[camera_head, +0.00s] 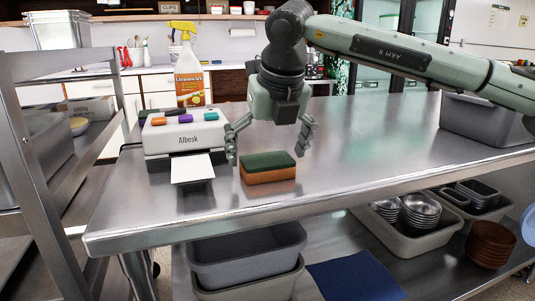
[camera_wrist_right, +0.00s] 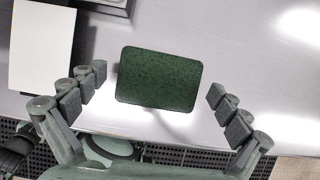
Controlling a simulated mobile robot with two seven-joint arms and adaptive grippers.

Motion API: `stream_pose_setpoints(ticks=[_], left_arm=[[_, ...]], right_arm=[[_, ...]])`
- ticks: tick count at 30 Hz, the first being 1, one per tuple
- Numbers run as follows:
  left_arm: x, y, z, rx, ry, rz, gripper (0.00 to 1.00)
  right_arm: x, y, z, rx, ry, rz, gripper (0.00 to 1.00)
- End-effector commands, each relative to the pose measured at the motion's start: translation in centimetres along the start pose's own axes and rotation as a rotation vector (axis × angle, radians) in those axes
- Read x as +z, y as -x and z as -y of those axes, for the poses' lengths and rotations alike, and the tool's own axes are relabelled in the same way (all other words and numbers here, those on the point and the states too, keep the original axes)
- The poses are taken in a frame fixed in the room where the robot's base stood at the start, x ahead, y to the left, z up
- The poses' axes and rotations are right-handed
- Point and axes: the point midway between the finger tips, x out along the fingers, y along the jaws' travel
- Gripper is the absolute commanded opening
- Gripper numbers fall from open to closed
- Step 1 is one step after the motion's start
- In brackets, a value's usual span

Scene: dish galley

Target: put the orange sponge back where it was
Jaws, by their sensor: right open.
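The orange sponge (camera_head: 268,174) has a dark green top layer and lies flat on the steel table (camera_head: 330,165), right of the white label printer. In the right wrist view only its green top (camera_wrist_right: 160,79) shows. My right gripper (camera_head: 271,143) is open above the sponge, with its fingers spread to either side. In the right wrist view the fingers (camera_wrist_right: 158,88) stand apart from the sponge on both sides, with a gap at each. My left gripper is in neither view.
The printer (camera_head: 185,136) with a paper sheet (camera_head: 192,168) stands close left of the sponge. A yellow-topped spray bottle (camera_head: 188,75) stands behind it. A grey bin (camera_head: 480,122) is at the table's right. The table's middle is clear. Bins and bowls sit on the lower shelf.

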Motion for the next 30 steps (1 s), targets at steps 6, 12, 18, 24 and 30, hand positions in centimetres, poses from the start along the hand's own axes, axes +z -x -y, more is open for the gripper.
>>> stream_pose_setpoints(ticks=[6, 12, 18, 24, 30], left_arm=[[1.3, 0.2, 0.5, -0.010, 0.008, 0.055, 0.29], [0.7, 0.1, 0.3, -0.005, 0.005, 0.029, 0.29], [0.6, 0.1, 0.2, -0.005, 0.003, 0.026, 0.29], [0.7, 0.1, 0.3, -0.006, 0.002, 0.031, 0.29], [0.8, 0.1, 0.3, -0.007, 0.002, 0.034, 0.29]], right_arm=[[0.2, 0.9, 0.0, 0.001, 0.000, 0.003, 1.00], [0.2, 5.4, 0.0, 0.000, 0.000, 0.005, 1.00], [0.1, 9.5, 0.0, 0.000, 0.000, 0.004, 1.00], [0.1, 11.7, 0.0, -0.001, -0.001, 0.001, 1.00], [0.1, 12.2, 0.0, -0.001, 0.000, 0.000, 1.00]])
